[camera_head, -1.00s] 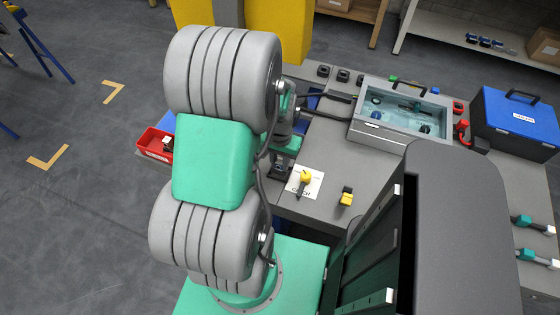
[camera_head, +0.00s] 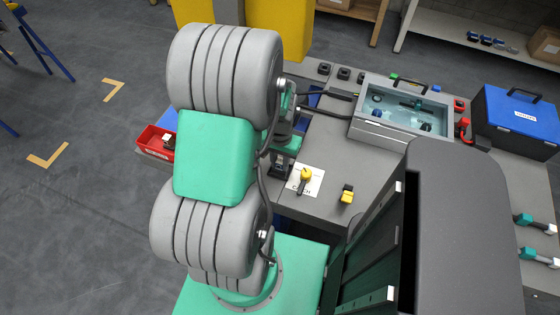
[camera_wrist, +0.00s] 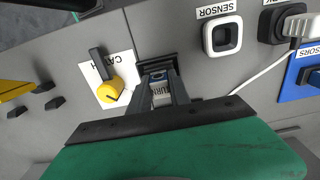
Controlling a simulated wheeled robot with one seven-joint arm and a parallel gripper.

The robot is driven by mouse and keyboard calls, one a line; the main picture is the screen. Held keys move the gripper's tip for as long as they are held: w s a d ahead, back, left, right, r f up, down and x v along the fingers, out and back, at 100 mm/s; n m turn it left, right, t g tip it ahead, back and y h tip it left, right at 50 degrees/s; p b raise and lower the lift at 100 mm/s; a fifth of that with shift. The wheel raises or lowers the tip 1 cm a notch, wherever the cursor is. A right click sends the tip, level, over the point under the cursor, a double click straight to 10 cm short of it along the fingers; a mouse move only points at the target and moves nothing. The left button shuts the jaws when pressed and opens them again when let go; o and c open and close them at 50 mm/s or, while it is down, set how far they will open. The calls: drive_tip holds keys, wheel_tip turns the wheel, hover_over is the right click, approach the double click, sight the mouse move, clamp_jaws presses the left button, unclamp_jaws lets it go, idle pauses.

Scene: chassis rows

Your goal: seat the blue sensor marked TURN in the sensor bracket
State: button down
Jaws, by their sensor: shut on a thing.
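A white-rimmed square socket (camera_wrist: 221,50) labelled SENSOR is to the right of the gripper. In the head view my gripper (camera_head: 281,168) is low over the bench, and my arm hides part of it; the sensor is not clear there.
A yellow knob (camera_wrist: 109,90) on a white CATCH card stands close left of my gripper. A white cable runs at the right. In the head view, a grey tray (camera_head: 367,133), a blue case (camera_head: 518,123) and a red bin (camera_head: 150,147) stand around the bench.

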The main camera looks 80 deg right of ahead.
drive_tip(key=shift+f+b, duration=0.35)
drive_tip(key=shift+f, duration=0.25)
drive_tip(key=c, duration=1.1)
unclamp_jaws()
drive_tip(key=shift+r, duration=0.1)
wheel_tip(320, 180, up, 8)
drive_tip(key=shift+f+p, duration=0.1)
drive_tip(key=shift+p, duration=0.25)
